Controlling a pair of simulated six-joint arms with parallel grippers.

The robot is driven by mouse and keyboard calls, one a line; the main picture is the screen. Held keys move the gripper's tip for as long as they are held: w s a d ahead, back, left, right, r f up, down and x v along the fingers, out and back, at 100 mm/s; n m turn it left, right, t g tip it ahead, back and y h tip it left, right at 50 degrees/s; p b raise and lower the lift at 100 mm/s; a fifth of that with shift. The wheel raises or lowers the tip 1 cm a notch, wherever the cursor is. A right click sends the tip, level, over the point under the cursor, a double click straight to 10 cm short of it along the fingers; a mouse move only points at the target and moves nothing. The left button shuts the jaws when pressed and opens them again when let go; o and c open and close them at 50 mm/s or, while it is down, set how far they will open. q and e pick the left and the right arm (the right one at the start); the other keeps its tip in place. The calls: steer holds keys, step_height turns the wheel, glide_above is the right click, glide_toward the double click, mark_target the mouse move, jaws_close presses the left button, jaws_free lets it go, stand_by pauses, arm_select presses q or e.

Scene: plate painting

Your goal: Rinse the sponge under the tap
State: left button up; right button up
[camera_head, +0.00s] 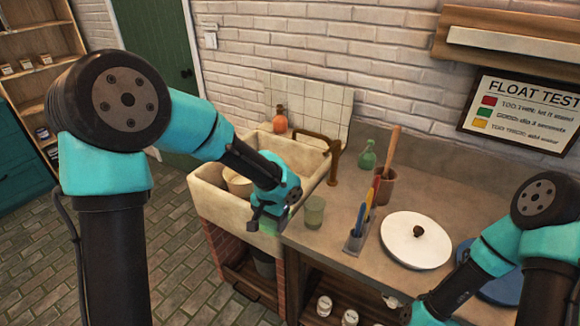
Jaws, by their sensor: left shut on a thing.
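The stone sink (212,200) stands left of the counter, and a brass tap (333,162) rises at its right side with its spout over the basin. My left gripper (266,218) is at the sink's front right edge, shut on a small green thing (268,226) that looks like the sponge, mostly hidden by the jaws. It is in front of the tap and apart from the spout. My right arm comes in at the lower right; its jaws are not visible.
A pale bowl (238,183) sits in the sink. A greenish glass (314,211) stands close right of my left gripper. An orange bottle (280,121) stands behind the sink.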

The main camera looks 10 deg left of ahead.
mark_target(269, 224)
arm_select(q)
steer(key=shift+r, duration=0.1)
stand_by(0.4)
steer(key=shift+s+d+r, duration=0.2)
steer(key=shift+s+r, duration=0.45)
steer(key=shift+s, duration=0.15)
steer(key=shift+s+d+r, duration=0.2)
steer(key=shift+s+r, duration=0.4)
steer(key=shift+s, duration=0.25)
steer(key=shift+s+d+r, duration=0.2)
steer(key=shift+s+r, duration=0.45)
steer(key=shift+s, duration=0.15)
steer(key=w+a+f, duration=0.1)
steer(key=w+f, duration=0.1)
steer(key=w, duration=0.4)
steer(key=w+a+f, duration=0.2)
steer(key=w, duration=0.4)
steer(key=shift+w, duration=0.35)
